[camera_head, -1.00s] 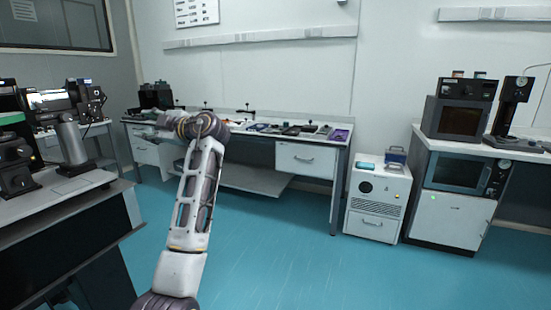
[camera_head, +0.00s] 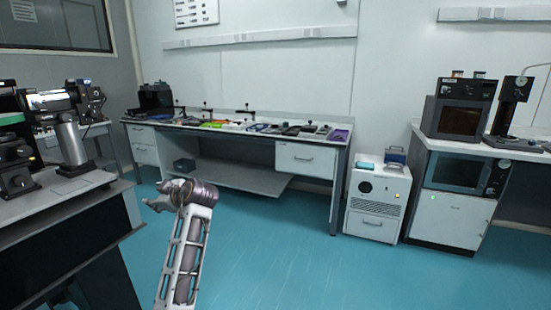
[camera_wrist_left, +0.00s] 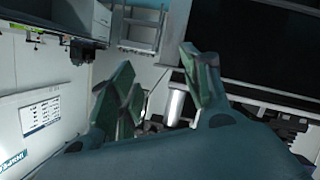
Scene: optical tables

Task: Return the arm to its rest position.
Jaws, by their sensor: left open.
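My left arm (camera_head: 187,255) rises from the bottom of the head view, over the open blue floor. My left gripper (camera_head: 158,197) is at its upper end, turned toward the left, with its fingers spread and nothing between them. It is apart from the optical table on the left. In the left wrist view the two green-padded fingers (camera_wrist_left: 160,90) stand wide apart and empty. My right gripper does not show in either view.
The optical table (camera_head: 90,190) with instruments stands close at left. A long workbench (camera_head: 255,133) with small items is at the back. A white cabinet unit (camera_head: 377,200) and a right-hand bench (camera_head: 450,220) stand at right. The blue floor (camera_head: 290,260) between them is clear.

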